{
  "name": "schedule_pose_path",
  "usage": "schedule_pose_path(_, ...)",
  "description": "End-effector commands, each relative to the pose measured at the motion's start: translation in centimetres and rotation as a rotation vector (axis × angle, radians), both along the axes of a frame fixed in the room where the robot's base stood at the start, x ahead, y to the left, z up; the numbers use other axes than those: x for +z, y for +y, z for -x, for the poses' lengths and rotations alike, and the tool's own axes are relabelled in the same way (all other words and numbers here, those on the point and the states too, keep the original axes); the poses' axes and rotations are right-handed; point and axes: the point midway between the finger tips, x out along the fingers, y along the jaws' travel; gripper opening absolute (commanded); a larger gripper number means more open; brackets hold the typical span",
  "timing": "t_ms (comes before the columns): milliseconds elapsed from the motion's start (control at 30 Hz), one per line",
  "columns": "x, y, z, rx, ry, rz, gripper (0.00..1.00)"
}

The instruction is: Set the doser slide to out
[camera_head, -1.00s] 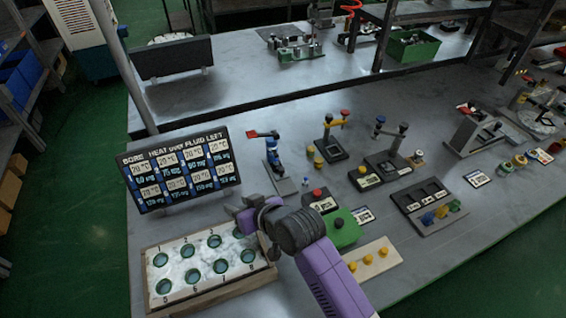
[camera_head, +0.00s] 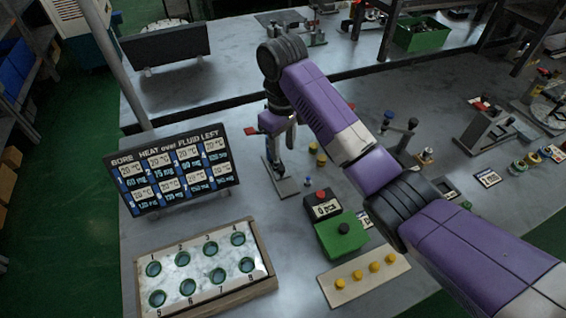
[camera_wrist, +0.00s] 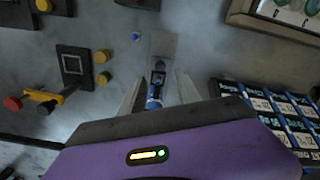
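The doser, a small blue and dark device on a grey base plate (camera_head: 286,188), stands on the bench right of the display board. Its upper part is largely hidden by my gripper (camera_head: 280,135) in the head view; a red piece (camera_head: 250,131) shows at its left. In the wrist view the doser (camera_wrist: 156,88) is seen from above, its blue part between the two fingers. My gripper (camera_wrist: 160,88) is open there, with a gap on each side of the doser. I cannot make out the slide or its position.
A display board (camera_head: 172,170) stands left of the doser, and a tray with numbered wells (camera_head: 205,268) lies in front. A green box with a black knob (camera_head: 342,235), a red-button box (camera_head: 322,203) and a yellow-knob strip (camera_head: 365,276) are at the right. Yellow knobs (camera_head: 318,155) stand close by.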

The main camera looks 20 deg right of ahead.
Motion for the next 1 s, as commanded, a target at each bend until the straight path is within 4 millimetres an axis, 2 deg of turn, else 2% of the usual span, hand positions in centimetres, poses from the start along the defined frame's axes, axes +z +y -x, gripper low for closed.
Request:
schedule_pose_path(33, -1.1, 0.1, 0.1, 0.001, 0.002, -0.001, 0.39)
schedule_pose_path(133, -2.5, 0.1, 0.1, 0.000, 0.001, -0.003, 0.39)
schedule_pose_path(500, -6.7, 0.0, 0.1, 0.000, -0.002, -0.001, 0.39)
schedule_pose_path(867, -7.3, 0.1, 0.0, 0.000, -0.003, -0.001, 0.39)
schedule_pose_path(1000, -7.3, 0.1, 0.0, 0.000, -0.003, -0.001, 0.14)
